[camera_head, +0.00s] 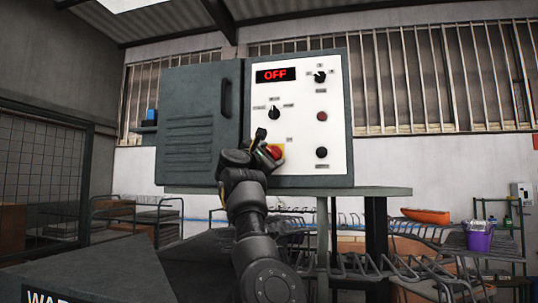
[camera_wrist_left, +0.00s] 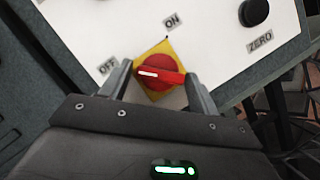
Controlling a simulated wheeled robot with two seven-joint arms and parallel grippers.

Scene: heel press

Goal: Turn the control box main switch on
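The control box (camera_head: 340,125) has a white panel, and its display (camera_head: 276,75) reads OFF in red. The main switch is a red rotary knob on a yellow plate low on the panel; in the head view the knob (camera_head: 275,152) is partly hidden by my left gripper (camera_head: 264,146). In the left wrist view the knob (camera_wrist_left: 163,76) has its white mark towards the OFF label (camera_wrist_left: 107,67), with the ON label (camera_wrist_left: 172,22) above. My left gripper (camera_wrist_left: 160,82) is open, its fingers on either side of the knob. Contact cannot be told. My right gripper is out of view.
The panel also has a black selector (camera_head: 274,113), another knob (camera_head: 320,77), a red button (camera_head: 322,116) and a black ZERO button (camera_head: 322,152). The box stands on a table (camera_head: 385,191). A purple bucket (camera_head: 480,237) stands on a rack at the right.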

